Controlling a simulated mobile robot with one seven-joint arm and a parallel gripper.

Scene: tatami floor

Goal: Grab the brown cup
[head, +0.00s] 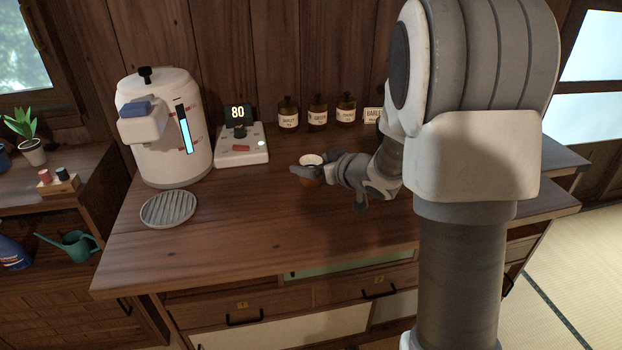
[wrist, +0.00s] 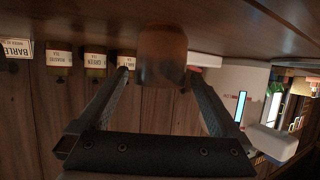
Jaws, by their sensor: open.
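The brown cup (head: 311,177) stands upright on the wooden counter, its pale inside facing up in the head view. My gripper (head: 316,170) reaches in from the right, low over the counter, with its fingers at the cup. In the wrist view, which is upside down, the cup (wrist: 162,52) sits between the tips of my open gripper (wrist: 160,74). The fingers lie to either side of it; I cannot tell whether either one touches it.
A white dispenser (head: 170,150) and a round drip grate (head: 168,209) stand at the left of the counter (head: 240,240). A control box reading 80 (head: 241,150) is behind the cup to the left. Labelled jars (head: 317,114) line the back wall. The counter front is clear.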

